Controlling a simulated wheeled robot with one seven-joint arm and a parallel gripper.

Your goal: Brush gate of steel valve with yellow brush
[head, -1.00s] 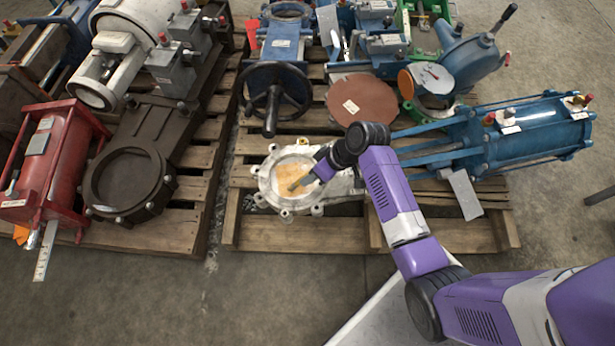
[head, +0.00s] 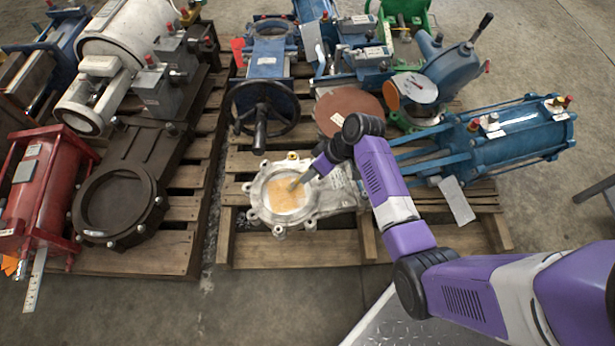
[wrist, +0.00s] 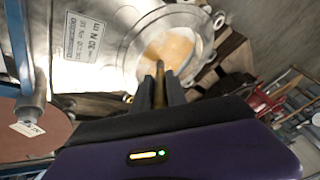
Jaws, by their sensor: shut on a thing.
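The steel valve (head: 322,195) lies flat on a wooden pallet, its round flange with lugs to the left. Its gate (head: 287,191) shows inside the ring with an orange-brown patch over the middle. In the wrist view the valve body (wrist: 105,45) with a white label fills the upper left and the gate (wrist: 172,50) lies beyond the fingers. My gripper (head: 302,180) is over the right part of the ring, pointing down-left at the gate. It is shut on the yellow brush (wrist: 159,86), whose slim handle stands between the fingers. Whether the bristles touch the gate, I cannot tell.
A blue valve with a black handwheel (head: 262,110) and a reddish-brown disc (head: 345,110) stand behind. A blue cylinder actuator (head: 510,135) is to the right. A dark valve (head: 118,200) and a red actuator (head: 42,190) are on the left pallet. Floor in front is clear.

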